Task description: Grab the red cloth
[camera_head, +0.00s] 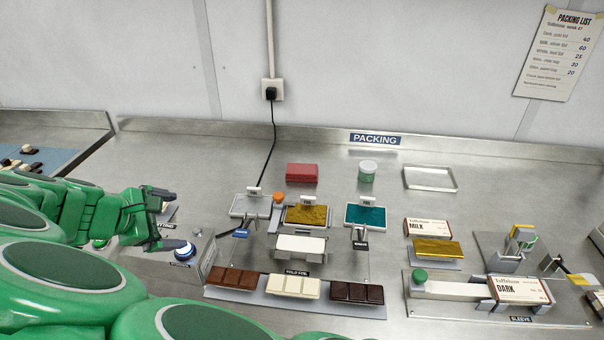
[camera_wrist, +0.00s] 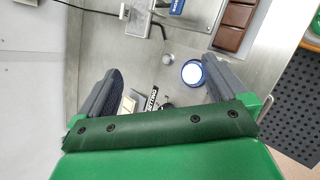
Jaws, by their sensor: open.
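A folded red cloth (camera_head: 302,172) lies flat on the steel bench near the back, below and left of the PACKING sign. It does not show in the wrist view. My gripper (camera_head: 166,219) is at the left in the head view, well left of the cloth and apart from it. Its two grey fingers are spread in the wrist view (camera_wrist: 160,85), with nothing held between them. Below it is a steel box with a round blue-lit button (camera_head: 184,252).
Trays of silver, gold and teal foil (camera_head: 367,215) stand in front of the cloth. A lidded jar (camera_head: 367,171) and an empty metal tray (camera_head: 430,178) are right of it. Chocolate bars (camera_head: 357,292) lie nearer. A black cable (camera_head: 269,150) runs down left of the cloth.

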